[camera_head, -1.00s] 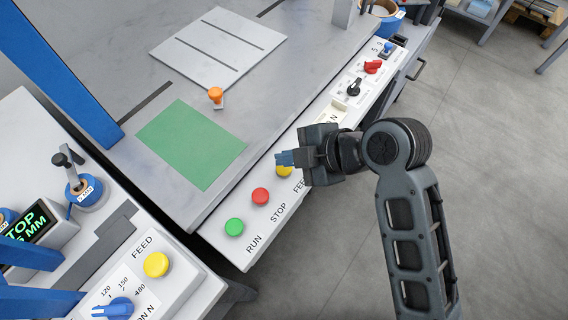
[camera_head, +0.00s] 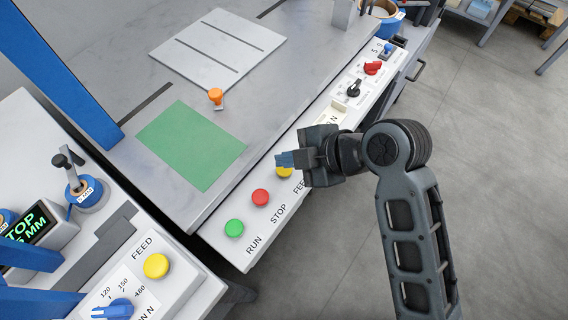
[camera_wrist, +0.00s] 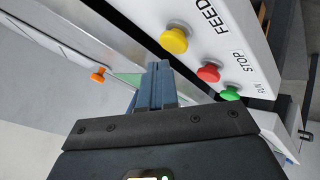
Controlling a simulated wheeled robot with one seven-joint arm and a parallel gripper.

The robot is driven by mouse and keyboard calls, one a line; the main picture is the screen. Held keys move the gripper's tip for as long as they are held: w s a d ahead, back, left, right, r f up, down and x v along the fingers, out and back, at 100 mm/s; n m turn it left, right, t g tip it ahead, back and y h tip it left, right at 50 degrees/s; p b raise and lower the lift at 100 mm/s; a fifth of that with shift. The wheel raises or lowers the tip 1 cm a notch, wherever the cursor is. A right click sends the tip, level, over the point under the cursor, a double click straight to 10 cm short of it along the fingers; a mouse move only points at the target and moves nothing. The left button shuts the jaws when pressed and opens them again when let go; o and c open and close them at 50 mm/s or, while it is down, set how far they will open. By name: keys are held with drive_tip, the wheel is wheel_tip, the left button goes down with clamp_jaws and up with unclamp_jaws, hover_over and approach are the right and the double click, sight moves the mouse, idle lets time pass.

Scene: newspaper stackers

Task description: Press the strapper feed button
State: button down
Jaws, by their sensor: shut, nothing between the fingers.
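Two yellow buttons marked FEED are in view. One (camera_head: 157,266) is on the lower-left panel, beside a blue dial. The other (camera_head: 284,171) is on the table's front panel, in line with STOP and RUN, and is partly hidden by my gripper in the head view. It shows whole in the wrist view (camera_wrist: 173,40). My gripper (camera_head: 285,159) is shut and empty. Its blue fingers, also in the wrist view (camera_wrist: 155,85), are by the front-panel yellow button in the picture. I cannot tell whether they touch it; the lower-left button is well away from them.
A red STOP button (camera_head: 260,197) and a green RUN button (camera_head: 234,229) are close to my gripper. An orange knob (camera_head: 216,96) stands on the table near a green sheet (camera_head: 190,145). A blue post (camera_head: 60,65) rises at left.

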sight(289, 171)
drive_tip(key=shift+f, duration=0.15)
idle(0.6)
drive_tip(key=shift+f+b, duration=0.3)
drive_tip(key=shift+f+b, duration=0.35)
drive_tip(key=shift+f, duration=0.15)
idle(0.7)
drive_tip(key=shift+r, duration=0.1)
drive_tip(key=shift+r+p, duration=0.75)
drive_tip(key=shift+r, duration=0.1)
wheel_tip(289, 171, up, 5)
drive_tip(key=p, duration=0.4)
idle(1.0)
